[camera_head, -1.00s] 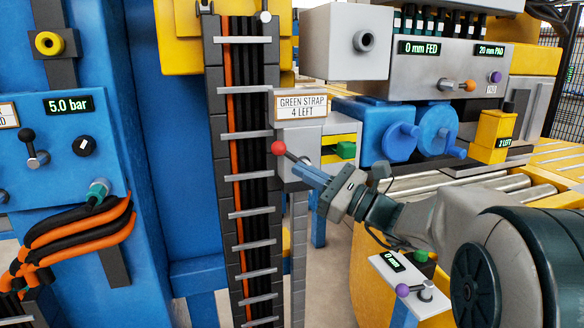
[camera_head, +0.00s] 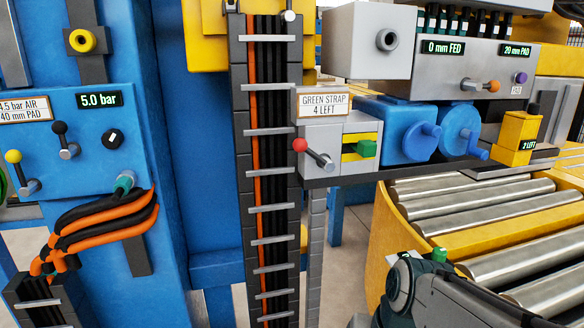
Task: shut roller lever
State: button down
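A red-knobbed lever (camera_head: 300,145) sits on a light grey box (camera_head: 318,138) under the "GREEN STRAP 4 LEFT" sign. Its rod slopes up-left from a pivot at the right to the knob. No lever here is marked as the roller lever, so I cannot tell for certain which one it is. Other levers have an orange knob (camera_head: 493,87), a black knob (camera_head: 59,128) and a yellow knob (camera_head: 13,157). My arm shows at the bottom right, over the roller conveyor, clear of the red lever. My gripper is out of view.
Two blue cranked discs (camera_head: 420,142) and a yellow unit (camera_head: 517,135) reading "2 LEFT" stand right of the box. Steel conveyor rollers (camera_head: 470,190) lie below. The left blue panel (camera_head: 85,165) reads 5.0 bar. A cable ladder (camera_head: 268,200) runs vertically left of the box.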

aim_at(301, 145)
jog(key=k, duration=0.45)
jog(key=z, duration=1.1)
jog(key=i, duration=0.9)
jog(key=u, duration=1.7)
